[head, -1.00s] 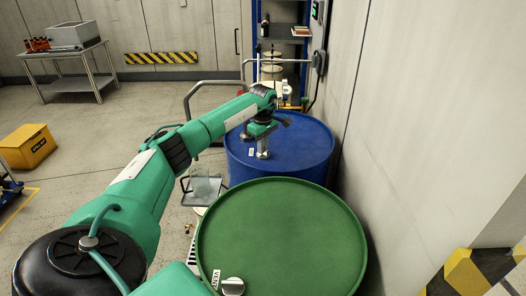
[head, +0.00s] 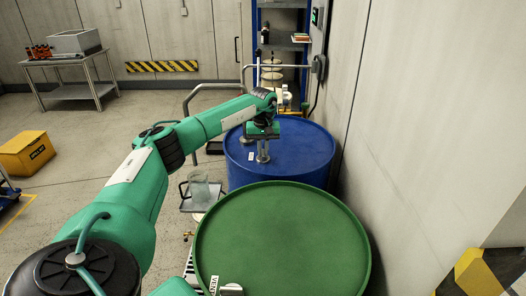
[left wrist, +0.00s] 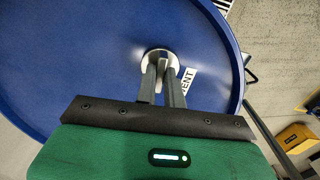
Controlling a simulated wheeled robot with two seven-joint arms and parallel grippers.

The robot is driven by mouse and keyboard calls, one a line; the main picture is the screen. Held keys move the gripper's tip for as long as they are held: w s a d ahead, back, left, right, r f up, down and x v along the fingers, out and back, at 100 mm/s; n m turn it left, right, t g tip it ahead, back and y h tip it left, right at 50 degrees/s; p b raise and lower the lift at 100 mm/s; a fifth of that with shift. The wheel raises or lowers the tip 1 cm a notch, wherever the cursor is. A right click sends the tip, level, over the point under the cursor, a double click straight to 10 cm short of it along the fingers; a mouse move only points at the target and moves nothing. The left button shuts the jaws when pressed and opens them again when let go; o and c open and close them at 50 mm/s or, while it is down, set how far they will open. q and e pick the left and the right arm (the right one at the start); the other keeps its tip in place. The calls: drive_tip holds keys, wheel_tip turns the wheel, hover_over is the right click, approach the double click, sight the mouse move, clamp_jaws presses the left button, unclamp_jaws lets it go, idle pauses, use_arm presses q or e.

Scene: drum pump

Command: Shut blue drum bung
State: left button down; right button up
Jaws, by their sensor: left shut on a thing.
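The blue drum (head: 300,150) stands behind the green drum, with its flat top visible. Its silver bung (left wrist: 160,54) lies near the rim beside a white label reading VENT (left wrist: 187,82). My left gripper (head: 262,157) points down over the near left part of the blue lid. In the left wrist view its two fingers (left wrist: 163,66) are shut on the bung, partly covering it. I cannot tell how deep the bung sits.
A green drum (head: 282,240) stands in front, close to the blue one. The wall (head: 420,120) is close on the right. A small tray (head: 200,202) with a clear beaker (head: 199,184) is left of the drums. Shelving (head: 284,50) stands behind.

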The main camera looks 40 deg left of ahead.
use_arm(q)
drive_tip(key=shift+m, duration=0.5)
use_arm(e)
drive_tip(key=shift+s, duration=0.25)
drive_tip(key=shift+w, duration=0.15)
use_arm(q)
drive_tip(key=c, duration=1.5)
unclamp_jaws()
use_arm(e)
drive_tip(key=shift+w+a, duration=0.15)
drive_tip(key=shift+w, duration=0.45)
use_arm(q)
drive_tip(key=shift+r, duration=0.1)
